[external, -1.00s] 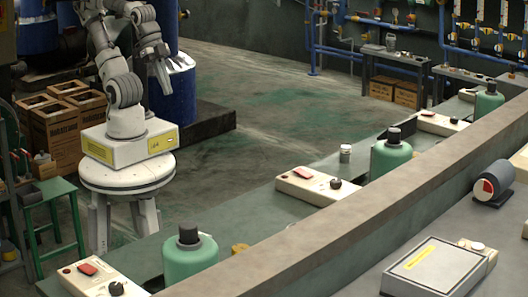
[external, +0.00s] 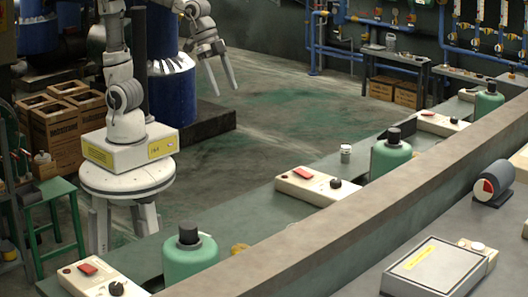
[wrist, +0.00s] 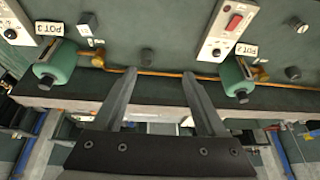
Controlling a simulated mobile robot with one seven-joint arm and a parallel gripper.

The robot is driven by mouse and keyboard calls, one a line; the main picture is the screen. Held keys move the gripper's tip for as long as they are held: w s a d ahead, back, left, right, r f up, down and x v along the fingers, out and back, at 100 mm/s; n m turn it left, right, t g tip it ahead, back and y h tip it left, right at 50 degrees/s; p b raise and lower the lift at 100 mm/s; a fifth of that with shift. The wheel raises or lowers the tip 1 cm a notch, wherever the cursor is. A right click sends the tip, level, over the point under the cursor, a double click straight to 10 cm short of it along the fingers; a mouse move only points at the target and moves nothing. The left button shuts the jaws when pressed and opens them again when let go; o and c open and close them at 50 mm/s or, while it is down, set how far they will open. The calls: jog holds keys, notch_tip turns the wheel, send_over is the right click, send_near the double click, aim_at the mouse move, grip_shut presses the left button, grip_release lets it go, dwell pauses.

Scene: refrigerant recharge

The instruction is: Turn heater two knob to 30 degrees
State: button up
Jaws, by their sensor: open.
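Three cream heater units with red switches and dark knobs stand in a row on the bench in the external view. The middle one (external: 300,183) has its black knob (external: 336,183) at its right end; I cannot read which unit is heater two. In the wrist view, one unit (wrist: 222,38) with a red switch and a dark knob (wrist: 217,52) is at upper right, and part of another (wrist: 12,22) is at upper left. My gripper (external: 226,91) is open and empty above the floor, behind the bench. Its spread fingers (wrist: 159,72) touch no knob.
Green bottles with dark caps stand beside the units, including one (external: 390,157) right of the middle unit and one (external: 190,258) in front. A grey ledge (external: 345,220) runs along the near side of the bench.

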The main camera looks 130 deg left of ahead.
jog(key=w+a+f+b, duration=0.1)
jog(key=w+a+f, duration=0.4)
jog(key=w+a, duration=0.5)
jog(key=n+b, duration=0.1)
send_near(336, 180)
jog(key=x, duration=0.8)
jog(key=shift+w+f+b, duration=0.15)
jog(key=shift+f+b, duration=0.05)
jog(key=shift+b, duration=0.2)
jog(key=shift+g, duration=0.3)
grip_shut()
